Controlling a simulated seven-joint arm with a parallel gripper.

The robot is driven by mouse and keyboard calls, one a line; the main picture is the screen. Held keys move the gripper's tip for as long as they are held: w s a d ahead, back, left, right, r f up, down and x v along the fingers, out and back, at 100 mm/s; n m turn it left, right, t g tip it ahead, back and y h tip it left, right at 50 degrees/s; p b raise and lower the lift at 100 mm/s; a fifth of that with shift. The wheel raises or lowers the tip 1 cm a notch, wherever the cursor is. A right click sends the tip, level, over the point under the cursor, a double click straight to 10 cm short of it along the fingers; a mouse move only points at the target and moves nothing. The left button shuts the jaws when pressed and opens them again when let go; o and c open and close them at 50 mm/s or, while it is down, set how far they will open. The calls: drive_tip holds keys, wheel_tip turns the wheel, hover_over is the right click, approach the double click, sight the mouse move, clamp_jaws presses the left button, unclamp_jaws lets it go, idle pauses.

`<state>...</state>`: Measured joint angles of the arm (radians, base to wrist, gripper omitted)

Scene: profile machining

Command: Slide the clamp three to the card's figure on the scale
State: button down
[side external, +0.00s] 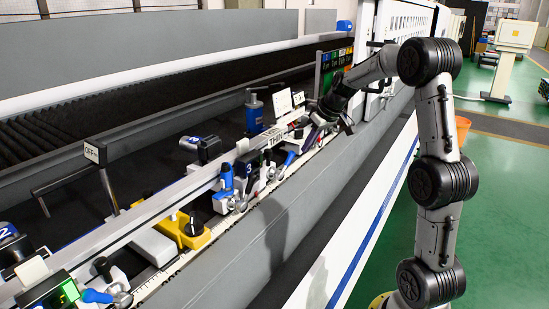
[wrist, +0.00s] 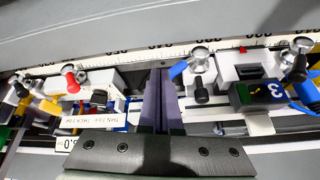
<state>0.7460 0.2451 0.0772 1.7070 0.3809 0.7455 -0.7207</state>
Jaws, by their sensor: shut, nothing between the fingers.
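Clamp three (wrist: 245,70) is at the right in the wrist view, a white block with a dark box marked 3, a small green display, a black knob and blue levers. A small red mark shows at its scale edge. In the side view, clamp three (side external: 250,170) stands on the rail, left of my gripper. The white scale (wrist: 150,53) runs along the clamps, its figures inverted in the wrist view. A white card (wrist: 97,121) has print too small to read. My gripper (wrist: 161,75) is shut and empty, between clamp three and another clamp, apart from both.
Another clamp (wrist: 85,80) with a red-tipped lever is left of my fingers. In the side view, a yellow block (side external: 183,230) and a clamp with a green display (side external: 55,295) stand nearer along the rail. A blue bottle-shaped part (side external: 254,113) rises behind it.

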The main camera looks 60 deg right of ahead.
drive_tip(key=a+r+n+h, duration=0.1)
drive_tip(key=a+n+h, duration=0.1)
drive_tip(key=a+n, duration=0.3)
drive_tip(key=n+t, duration=0.1)
drive_tip(key=n, duration=0.2)
approach(266, 167)
drive_tip(key=s+a+r, duration=0.3)
drive_tip(key=s+a, duration=0.2)
drive_tip(key=shift+t, duration=0.3)
drive_tip(key=x, duration=1)
drive_tip(key=shift+d, duration=0.15)
drive_tip(key=d, duration=0.1)
drive_tip(key=w+d, duration=0.1)
drive_tip(key=shift+w+d+f, duration=0.15)
drive_tip(key=shift+w+d, duration=0.1)
drive_tip(key=shift+w, duration=0.1)
drive_tip(key=shift+w+d, duration=0.3)
drive_tip(key=shift+d, duration=0.25)
